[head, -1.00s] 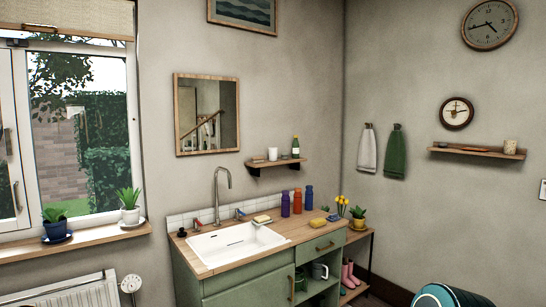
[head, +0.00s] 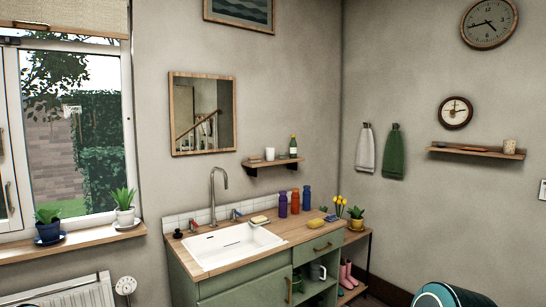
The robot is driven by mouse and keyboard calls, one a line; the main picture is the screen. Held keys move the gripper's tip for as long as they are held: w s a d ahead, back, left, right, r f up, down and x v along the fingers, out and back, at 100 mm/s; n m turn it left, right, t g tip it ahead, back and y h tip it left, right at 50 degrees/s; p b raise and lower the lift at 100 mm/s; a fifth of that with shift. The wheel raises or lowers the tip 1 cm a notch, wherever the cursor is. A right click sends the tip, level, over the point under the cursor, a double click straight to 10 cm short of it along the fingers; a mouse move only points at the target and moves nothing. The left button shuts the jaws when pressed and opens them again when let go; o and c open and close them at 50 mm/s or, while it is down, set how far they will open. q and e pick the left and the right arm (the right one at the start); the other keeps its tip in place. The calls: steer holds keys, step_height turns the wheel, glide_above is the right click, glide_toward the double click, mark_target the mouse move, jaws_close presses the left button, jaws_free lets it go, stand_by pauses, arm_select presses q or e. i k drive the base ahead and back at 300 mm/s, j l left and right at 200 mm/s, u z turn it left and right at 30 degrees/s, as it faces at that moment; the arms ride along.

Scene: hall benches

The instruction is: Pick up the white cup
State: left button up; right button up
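A small white cup (head: 269,154) stands upright on the small wooden wall shelf (head: 275,164) above the sink counter. Neither of my grippers shows in the head view.
The counter (head: 284,231) holds a white sink (head: 232,245) with a tall tap (head: 214,188), several coloured bottles (head: 295,201) and a yellow sponge (head: 315,224). A teal rounded object (head: 441,296) is at the bottom right. Potted plants stand on the windowsill.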

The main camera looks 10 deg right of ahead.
mark_target(271, 152)
steer(key=i+l+z, duration=0.15)
steer(key=i+l, duration=0.15)
steer(key=i, duration=0.3)
steer(key=i+l+z, duration=0.1)
steer(key=i+l, duration=0.15)
steer(key=i, duration=0.35)
steer(key=i+l+z, duration=0.15)
steer(key=i, duration=0.45)
steer(key=i+l+z, duration=0.15)
steer(key=i, duration=0.45)
